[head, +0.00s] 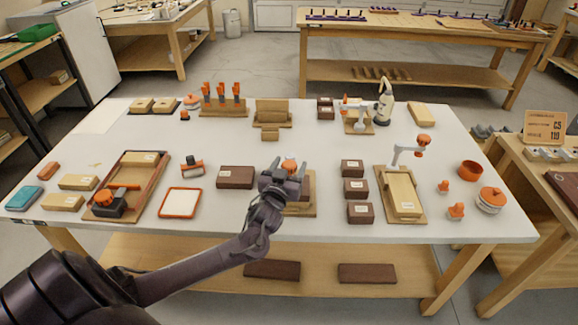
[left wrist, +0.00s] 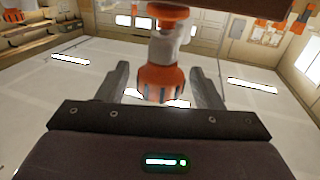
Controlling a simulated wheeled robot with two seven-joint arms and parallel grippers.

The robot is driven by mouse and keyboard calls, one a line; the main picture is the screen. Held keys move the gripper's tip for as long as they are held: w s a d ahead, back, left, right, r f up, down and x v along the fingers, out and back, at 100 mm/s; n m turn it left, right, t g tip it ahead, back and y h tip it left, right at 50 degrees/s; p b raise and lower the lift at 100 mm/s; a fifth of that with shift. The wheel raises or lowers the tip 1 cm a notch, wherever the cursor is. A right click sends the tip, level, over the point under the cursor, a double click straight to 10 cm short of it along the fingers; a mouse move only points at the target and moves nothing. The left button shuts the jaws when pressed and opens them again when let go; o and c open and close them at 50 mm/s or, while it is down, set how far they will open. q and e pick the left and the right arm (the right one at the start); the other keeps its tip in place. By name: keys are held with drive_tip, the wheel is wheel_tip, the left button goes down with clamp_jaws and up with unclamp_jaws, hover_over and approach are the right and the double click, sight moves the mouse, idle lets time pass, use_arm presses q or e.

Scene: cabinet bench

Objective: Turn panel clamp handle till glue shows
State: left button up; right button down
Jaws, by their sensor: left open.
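An orange clamp handle (head: 290,165) shows between the fingers of my left gripper (head: 288,166), at the middle of the bench. In the left wrist view the ribbed orange handle (left wrist: 161,84) hangs from a light grey stem (left wrist: 165,47), between the two spread dark fingers of the gripper (left wrist: 161,82). The fingers are open and appear apart from the handle. Below the gripper, a brown panel (head: 308,190) lies on a wooden base board (head: 300,209). My gripper and wrist hide most of this clamp. I cannot see any glue. My right gripper is not in view.
To the right stand brown blocks (head: 360,212) and a wooden board (head: 403,208) with a grey-and-orange clamp (head: 412,150). To the left are a brown block (head: 236,177), a white orange-rimmed tray (head: 180,203) and a brown tray (head: 153,188). A glue bottle (head: 384,104) stands behind.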

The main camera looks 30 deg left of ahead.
use_arm(q)
drive_tip(key=c, duration=1)
drive_tip(key=shift+o, duration=0.2)
drive_tip(key=shift+m+h, duration=0.3)
drive_tip(key=shift+h, duration=0.2)
